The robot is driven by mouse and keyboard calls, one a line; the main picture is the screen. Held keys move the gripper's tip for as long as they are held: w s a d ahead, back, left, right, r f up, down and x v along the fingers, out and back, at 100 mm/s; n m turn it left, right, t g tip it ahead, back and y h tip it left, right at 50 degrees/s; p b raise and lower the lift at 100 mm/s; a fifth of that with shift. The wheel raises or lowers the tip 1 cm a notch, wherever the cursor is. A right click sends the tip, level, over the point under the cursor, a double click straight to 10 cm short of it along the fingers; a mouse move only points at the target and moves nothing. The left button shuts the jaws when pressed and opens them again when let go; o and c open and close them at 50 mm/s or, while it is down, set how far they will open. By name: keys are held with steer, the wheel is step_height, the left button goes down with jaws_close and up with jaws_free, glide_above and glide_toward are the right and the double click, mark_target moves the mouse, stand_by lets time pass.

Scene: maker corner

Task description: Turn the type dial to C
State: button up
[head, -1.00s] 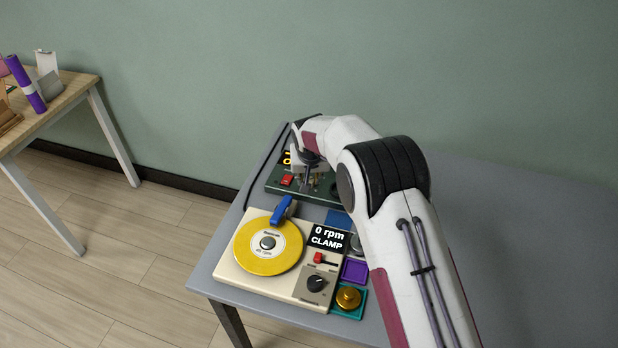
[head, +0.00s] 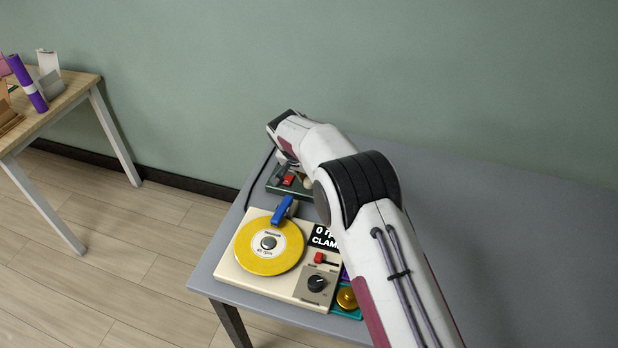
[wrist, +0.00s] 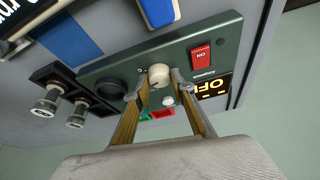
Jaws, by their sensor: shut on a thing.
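A dark green control box stands at the back of the grey table in the head view (head: 277,189); its panel fills the middle of the wrist view (wrist: 225,33). A round cream dial (wrist: 159,76) sits on this panel between my fingertips. My gripper (wrist: 161,84) is shut on the cream dial, one finger at each side. No letters can be read on the dial. The panel also has a black round part (wrist: 110,89), a red ON switch (wrist: 200,55), a small pale button (wrist: 168,101) and a display with yellow letters beginning "OF" (wrist: 213,86).
A cream turntable unit with a yellow disc (head: 262,256), a blue lever (head: 283,208) and a black knob (head: 316,284) stands in front of the box. A brass part (head: 346,298) lies to its right. Two metal pieces (wrist: 45,101) stand in a black holder beside the box.

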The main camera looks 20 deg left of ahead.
steer(key=shift+f+m, duration=0.1)
steer(key=shift+m, duration=0.5)
steer(key=shift+m+h, duration=0.3)
steer(key=shift+s, duration=0.1)
steer(key=o, duration=1.1)
steer(key=shift+r, duration=0.2)
steer(key=shift+v, duration=0.85)
steer(key=v, duration=0.3)
steer(key=s+a, duration=0.1)
steer(key=s, duration=0.2)
steer(key=s+a, duration=0.1)
steer(key=s, duration=0.3)
steer(key=s+a, duration=0.1)
steer(key=s, duration=0.3)
steer(key=shift+s+a, duration=0.2)
steer(key=shift+a, duration=0.2)
